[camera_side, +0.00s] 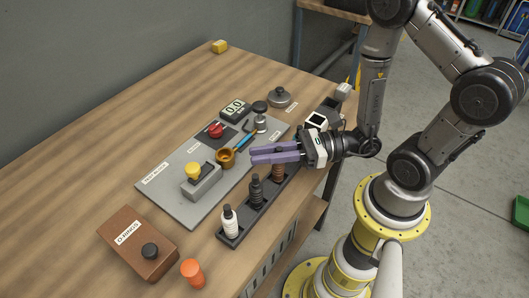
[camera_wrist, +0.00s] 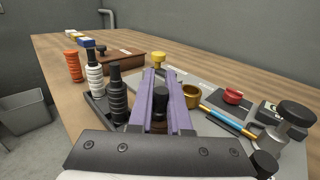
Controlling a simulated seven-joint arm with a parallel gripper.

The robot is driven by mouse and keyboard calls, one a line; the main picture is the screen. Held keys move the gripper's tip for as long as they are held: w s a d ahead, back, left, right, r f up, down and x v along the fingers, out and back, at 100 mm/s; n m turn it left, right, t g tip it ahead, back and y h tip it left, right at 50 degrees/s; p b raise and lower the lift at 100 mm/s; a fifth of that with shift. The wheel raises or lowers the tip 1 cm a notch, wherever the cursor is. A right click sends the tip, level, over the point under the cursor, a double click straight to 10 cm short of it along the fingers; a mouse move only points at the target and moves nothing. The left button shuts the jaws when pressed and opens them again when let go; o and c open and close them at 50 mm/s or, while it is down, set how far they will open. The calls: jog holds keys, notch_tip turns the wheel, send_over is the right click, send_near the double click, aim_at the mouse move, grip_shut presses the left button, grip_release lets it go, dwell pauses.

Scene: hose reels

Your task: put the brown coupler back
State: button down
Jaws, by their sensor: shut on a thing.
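The brown coupler (camera_side: 278,171) is upright under my gripper's purple fingers, at the far part of the dark rack (camera_side: 231,234). My gripper (camera_side: 254,155) is shut on its upper part. In the wrist view the coupler's black top (camera_wrist: 160,98) shows between the two fingers (camera_wrist: 161,80), with a bit of brown below. The fingers hide part of it, and I cannot tell whether its foot is seated in the rack or just above it. A black coupler (camera_side: 256,192) and a white coupler (camera_side: 229,221) stand upright in the rack's nearer places.
A grey panel (camera_side: 170,205) beside the rack carries a yellow button box (camera_side: 201,184), a brass cup (camera_side: 226,157), a blue-handled tool (camera_side: 246,138) and a red knob (camera_side: 215,130). An orange coupler (camera_side: 192,273) and the O-rings box (camera_side: 138,242) are nearer. The table's left is clear.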

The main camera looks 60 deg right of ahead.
jog(key=shift+f, duration=0.15)
jog(key=c, duration=0.9)
grip_release()
jog(key=shift+o, duration=0.2)
jog(key=shift+r, duration=0.2)
jog(key=shift+v, duration=3.75)
